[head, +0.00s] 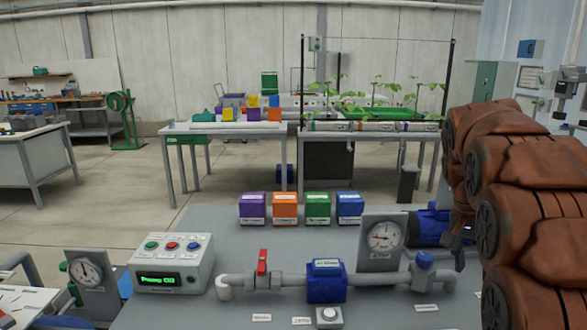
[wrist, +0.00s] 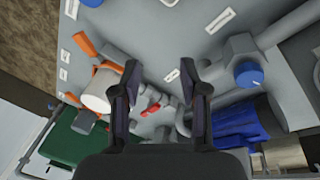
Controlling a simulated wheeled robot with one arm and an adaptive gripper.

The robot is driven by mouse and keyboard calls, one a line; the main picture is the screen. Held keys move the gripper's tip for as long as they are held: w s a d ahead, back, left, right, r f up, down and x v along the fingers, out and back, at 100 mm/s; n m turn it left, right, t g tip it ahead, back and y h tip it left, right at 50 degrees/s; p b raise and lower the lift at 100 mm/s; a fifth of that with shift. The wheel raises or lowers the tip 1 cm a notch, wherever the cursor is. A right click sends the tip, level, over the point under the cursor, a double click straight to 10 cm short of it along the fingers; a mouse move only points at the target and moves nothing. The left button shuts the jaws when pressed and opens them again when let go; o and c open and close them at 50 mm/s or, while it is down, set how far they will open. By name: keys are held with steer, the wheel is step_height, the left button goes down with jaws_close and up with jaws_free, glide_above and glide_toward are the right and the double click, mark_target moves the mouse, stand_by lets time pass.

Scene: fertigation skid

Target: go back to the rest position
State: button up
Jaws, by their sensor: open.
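In the wrist view my gripper (wrist: 159,68) has its two dark fingers spread apart with nothing between them. Below the fingers lies the grey skid surface (wrist: 150,30) with pipes and a small red part (wrist: 151,110), apart from the fingertips. In the head view my brown arm fills the right edge, and the gripper cannot be made out clearly there.
The skid carries a red-handled valve (head: 262,263), a blue box (head: 326,283), a gauge (head: 384,238), a blue-capped fitting (head: 423,261) and a button panel (head: 172,262). Purple (head: 252,208), orange (head: 285,208), green (head: 318,208) and blue (head: 350,208) blocks stand behind. Plant tables (head: 315,158) are farther back.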

steer(key=s+a+f+n+g+y, duration=0.1)
steer(key=s+a+f+n, duration=0.3)
steer(key=s+a, duration=0.45)
steer(key=s+a+f+n+y, duration=0.1)
steer(key=s+a+f+n, duration=0.3)
steer(key=s, duration=0.7)
steer(key=s+a+f+n+g+y, duration=0.1)
steer(key=s+a+f+n, duration=0.2)
steer(key=s+a+f, duration=0.5)
step_height(320, 180, up, 18)
steer(key=s+t+p, duration=0.1)
steer(key=p, duration=1.2)
steer(key=shift+s+d+f+p, duration=0.2)
steer(key=shift+d+f+p, duration=0.1)
steer(key=shift+p, duration=0.1)
steer(key=shift+d+m, duration=0.15)
steer(key=shift+m, duration=0.15)
